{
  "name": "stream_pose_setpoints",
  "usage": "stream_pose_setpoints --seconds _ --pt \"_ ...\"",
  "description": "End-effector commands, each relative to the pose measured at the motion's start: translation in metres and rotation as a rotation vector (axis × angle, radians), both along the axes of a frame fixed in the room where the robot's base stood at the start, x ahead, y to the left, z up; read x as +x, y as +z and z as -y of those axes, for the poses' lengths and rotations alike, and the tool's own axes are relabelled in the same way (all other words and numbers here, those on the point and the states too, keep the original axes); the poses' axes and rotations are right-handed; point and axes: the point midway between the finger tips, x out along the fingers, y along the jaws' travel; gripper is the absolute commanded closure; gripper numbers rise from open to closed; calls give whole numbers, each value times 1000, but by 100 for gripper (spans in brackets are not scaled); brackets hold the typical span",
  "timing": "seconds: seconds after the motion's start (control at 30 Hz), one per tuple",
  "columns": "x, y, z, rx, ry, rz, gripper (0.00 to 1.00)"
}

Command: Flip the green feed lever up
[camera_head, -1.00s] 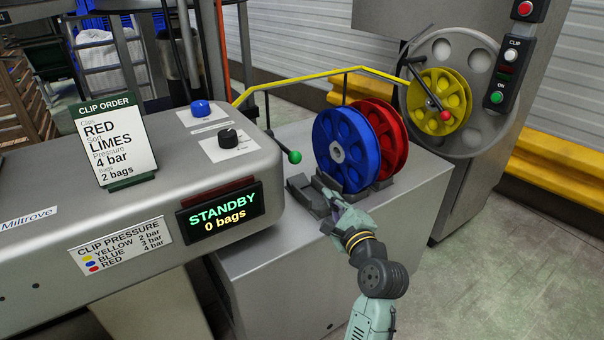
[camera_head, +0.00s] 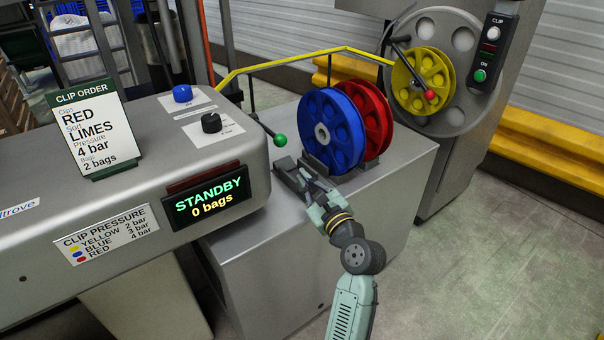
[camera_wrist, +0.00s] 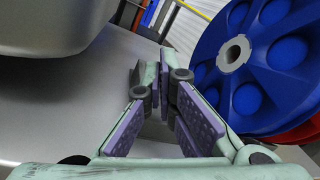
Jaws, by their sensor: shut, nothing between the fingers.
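The green feed lever is a dark rod ending in a green ball knob (camera_head: 280,140). It sticks out from the right end of the grey machine and points down to the right, with the knob at its low end. My gripper (camera_head: 285,168) is shut and empty. In the head view it is over the grey cabinet top, just below the knob and left of the blue reel. In the wrist view my gripper (camera_wrist: 163,75) has its fingertips together, and I cannot make out the green knob there.
The blue reel (camera_head: 335,122) and red reel (camera_head: 376,112) stand close right of my gripper on the grey cabinet (camera_head: 400,165). A yellow reel (camera_head: 418,75) sits on the wheel behind.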

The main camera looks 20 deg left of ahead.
Motion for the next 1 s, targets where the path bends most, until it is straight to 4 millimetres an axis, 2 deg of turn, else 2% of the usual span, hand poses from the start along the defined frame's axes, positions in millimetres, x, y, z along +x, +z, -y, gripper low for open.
stream_pose_setpoints --seconds 0.37,0.47,0.6,1.0 --pt "58 8 -56 0 3 1 100" --pt "49 23 -56 -2 1 4 100" --pt "40 34 -56 -1 0 1 100" --pt "36 38 -56 -1 0 1 100"
